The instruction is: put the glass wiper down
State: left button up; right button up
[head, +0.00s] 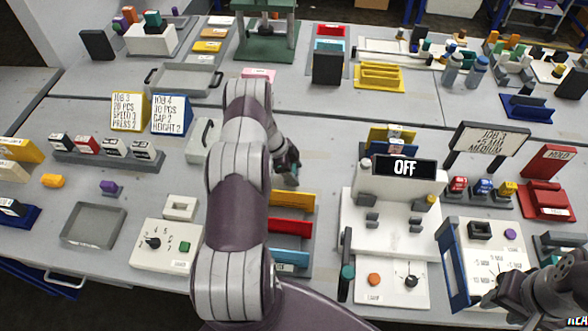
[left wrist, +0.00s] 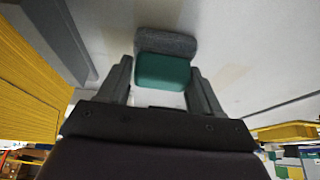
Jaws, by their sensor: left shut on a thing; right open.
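The glass wiper (left wrist: 163,68) shows in the left wrist view as a teal block with a dark grey bar along its far side. My left gripper (left wrist: 163,84) has its two fingers on either side of the teal block and is shut on it. The grey bar sticks out past the fingertips, over a pale grey surface; whether it touches that surface I cannot tell. In the head view my left gripper (head: 290,172) is over the middle of the table, with the wiper mostly hidden. My right gripper (head: 496,298) is open at the lower right, by the blue-framed panel.
A rack with yellow, red and blue bars (head: 290,227) stands just in front of my left gripper. The white machine with the OFF display (head: 405,167) is to its right. A grey lidded box (head: 200,140) is to the left. Bare table (head: 325,150) lies right of the gripper.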

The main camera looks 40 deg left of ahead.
pick_arm(q)
jog(key=shift+f, duration=0.1)
jog(key=shift+f, duration=0.15)
jog(key=o, duration=1.4)
